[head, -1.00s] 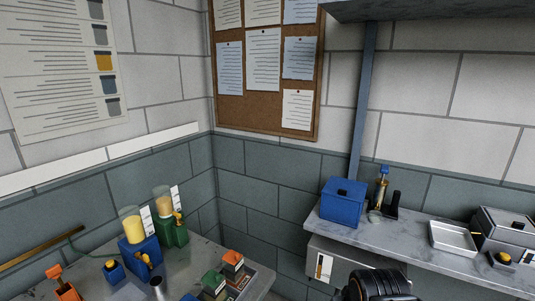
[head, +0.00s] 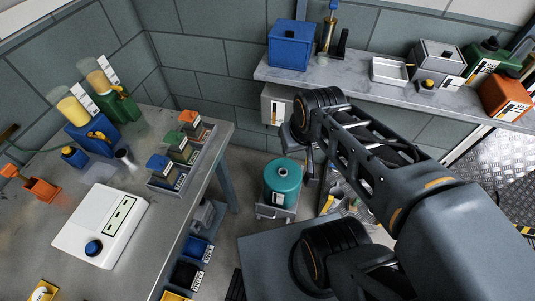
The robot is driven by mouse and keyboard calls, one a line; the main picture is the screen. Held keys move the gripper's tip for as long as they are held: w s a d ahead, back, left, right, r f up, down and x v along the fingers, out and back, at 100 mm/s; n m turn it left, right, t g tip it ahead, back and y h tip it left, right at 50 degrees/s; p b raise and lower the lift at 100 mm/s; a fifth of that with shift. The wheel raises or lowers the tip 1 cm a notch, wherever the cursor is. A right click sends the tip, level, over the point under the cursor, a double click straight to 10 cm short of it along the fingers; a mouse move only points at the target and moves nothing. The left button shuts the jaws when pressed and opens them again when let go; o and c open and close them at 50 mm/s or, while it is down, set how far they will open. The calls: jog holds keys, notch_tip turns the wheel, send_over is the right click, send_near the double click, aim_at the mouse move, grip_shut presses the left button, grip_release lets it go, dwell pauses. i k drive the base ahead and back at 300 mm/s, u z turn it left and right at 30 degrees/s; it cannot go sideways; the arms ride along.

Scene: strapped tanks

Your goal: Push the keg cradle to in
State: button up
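A teal keg (head: 284,174) stands upright on the floor between the left table and the back shelf. It sits in a low grey cradle (head: 276,212) with a pale label on the keg's front. My gripper (head: 313,178) hangs from the end of my arm just right of the keg in the picture. It is small and dark here, and I cannot tell whether it touches the keg or how its fingers stand. The far side of the cradle is hidden by the keg.
A grey table (head: 140,215) on the left holds a white scale (head: 101,227) and a bin rack (head: 172,183). A marble shelf (head: 350,85) with a blue box (head: 291,44) runs along the back wall. Small bins (head: 190,262) stand below the table edge.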

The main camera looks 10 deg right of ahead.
aim_at(280, 195)
jog(key=u, duration=0.3)
jog(key=k, duration=0.9)
jog(key=u, duration=1.1)
jog(key=i, duration=0.7)
jog(key=z, duration=0.45)
